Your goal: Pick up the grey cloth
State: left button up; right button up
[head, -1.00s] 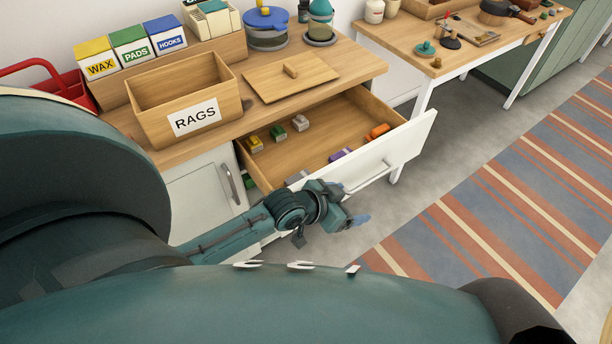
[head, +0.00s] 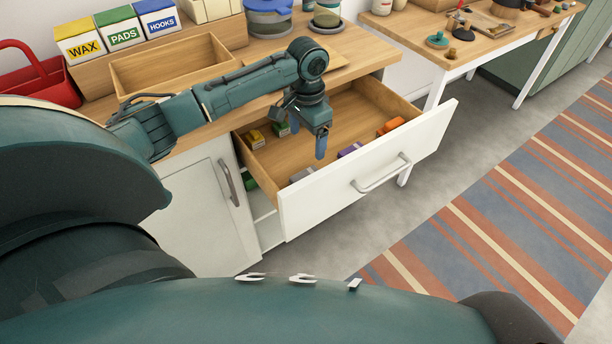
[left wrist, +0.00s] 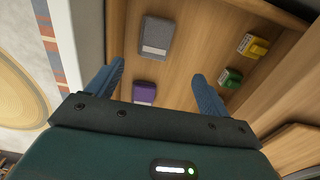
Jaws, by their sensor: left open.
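The grey cloth (head: 301,174) is a small folded piece lying in the open drawer, close to its front panel. It also shows in the left wrist view (left wrist: 157,37), flat on the wooden drawer floor. My left gripper (head: 307,140) points down over the drawer, open with nothing between its blue fingers. In the left wrist view the gripper (left wrist: 158,74) has the grey cloth ahead of its fingertips, apart from them. A purple folded cloth (left wrist: 144,93) lies nearer, in the gap between the fingers as seen there. My right gripper is out of view.
The drawer's white front (head: 370,165) and wooden side walls surround the cloths. Yellow (head: 255,138), green (head: 281,129) and orange (head: 390,125) pieces lie inside too. A wooden box (head: 180,75) stands on the counter behind my left arm. Bare drawer floor separates the rows.

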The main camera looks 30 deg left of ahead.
pick_arm(q)
send_over(306, 174)
jog(key=f, duration=0.7)
jog(key=shift+s+d+f+b, duration=0.2)
jog(key=shift+s+d+b, duration=0.05)
jog(key=shift+d+b, duration=0.1)
jog(key=f, duration=0.5)
jog(key=shift+s+b, duration=0.3)
jog(key=shift+s, duration=0.05)
jog(key=c, duration=1.1)
